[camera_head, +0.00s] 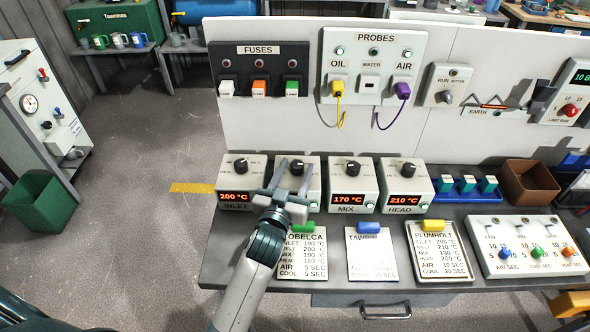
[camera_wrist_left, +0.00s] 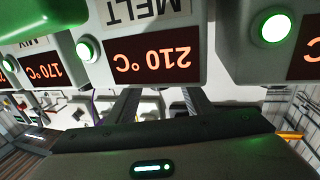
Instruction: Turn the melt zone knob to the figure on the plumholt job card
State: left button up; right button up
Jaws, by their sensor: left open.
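The melt zone box (camera_head: 311,190) stands between the inlet and mix boxes. Its dark knob (camera_head: 297,167) is partly hidden by my left gripper (camera_head: 295,166). The gripper is open, with its fingers either side of the knob; contact cannot be told. In the left wrist view, upside down, the melt display (camera_wrist_left: 153,54) reads 210 °C, and the open fingers (camera_wrist_left: 158,104) show below it. The knob cannot be made out there. The plumholt card (camera_head: 440,252) lies at the bench front under a yellow clip; its small melt line appears to read 210 °C. My right gripper is not in view.
The inlet box (camera_head: 231,183) reads 200, the mix box (camera_head: 351,187) 170 and the head box (camera_head: 405,188) 210. Two other cards (camera_head: 303,255) (camera_head: 371,257) and a timer panel (camera_head: 529,246) lie in front. A brown bin (camera_head: 529,182) stands right.

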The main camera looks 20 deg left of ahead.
pick_arm(q)
jog(key=c, duration=1.1)
jog(key=shift+o, duration=0.2)
jog(key=shift+r+m+h+p, duration=0.15)
jog(key=shift+m+h+p, duration=0.35)
jog(key=shift+h+p, duration=0.25)
jog(key=shift+a+m+h, duration=0.1)
jog(key=shift+m+h, duration=0.2)
jog(key=shift+h, duration=0.15)
jog(key=o, duration=1.1)
jog(key=shift+c, duration=0.2)
